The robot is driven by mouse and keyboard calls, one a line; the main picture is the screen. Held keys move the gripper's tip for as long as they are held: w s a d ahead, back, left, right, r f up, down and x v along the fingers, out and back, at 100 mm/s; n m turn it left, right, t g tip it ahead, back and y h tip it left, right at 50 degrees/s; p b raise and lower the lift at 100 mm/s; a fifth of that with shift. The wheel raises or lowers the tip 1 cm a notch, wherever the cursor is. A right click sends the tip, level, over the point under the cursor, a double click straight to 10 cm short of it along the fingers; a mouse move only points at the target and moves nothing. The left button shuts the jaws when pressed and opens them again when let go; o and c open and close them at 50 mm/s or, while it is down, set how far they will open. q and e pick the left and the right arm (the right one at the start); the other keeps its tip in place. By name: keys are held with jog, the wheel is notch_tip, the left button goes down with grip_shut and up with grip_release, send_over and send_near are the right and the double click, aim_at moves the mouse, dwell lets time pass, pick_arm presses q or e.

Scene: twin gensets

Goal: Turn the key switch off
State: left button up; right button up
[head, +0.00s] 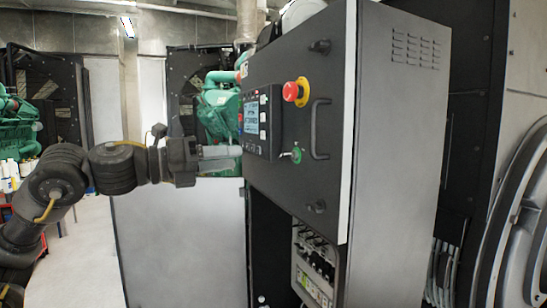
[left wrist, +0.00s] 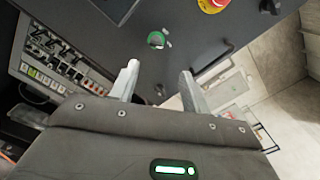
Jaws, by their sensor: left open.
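The key switch is a small green round part (head: 297,155) on the dark control panel door, below the red emergency stop button. It also shows in the left wrist view (left wrist: 156,39), beyond my fingers with a gap between. Its key position is too small to tell. My left gripper (head: 238,158) is left of the switch in the head view, level with it, with its fingers pointing toward the panel. In the left wrist view its two fingers (left wrist: 159,82) are apart with nothing between them. My right gripper is in neither view.
The red emergency stop (head: 292,91) on a yellow base, a display unit (head: 262,122) and a door handle (head: 319,129) surround the switch. An open bay with breakers (head: 314,262) lies below. A green engine (head: 218,112) stands behind.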

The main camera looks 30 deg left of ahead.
aim_at(280, 157)
pick_arm(q)
jog(key=shift+m, duration=0.3)
jog(key=p+x, duration=0.2)
jog(key=x, duration=0.3)
jog(key=p+x, duration=0.3)
jog(key=x, duration=0.2)
jog(key=shift+w+a+f, duration=0.1)
jog(key=shift+w+f, duration=0.1)
jog(key=shift+w, duration=0.1)
jog(key=shift+w+d+f, duration=0.15)
jog(key=shift+w+d, duration=0.1)
jog(key=shift+w, duration=0.1)
jog(key=c, duration=1)
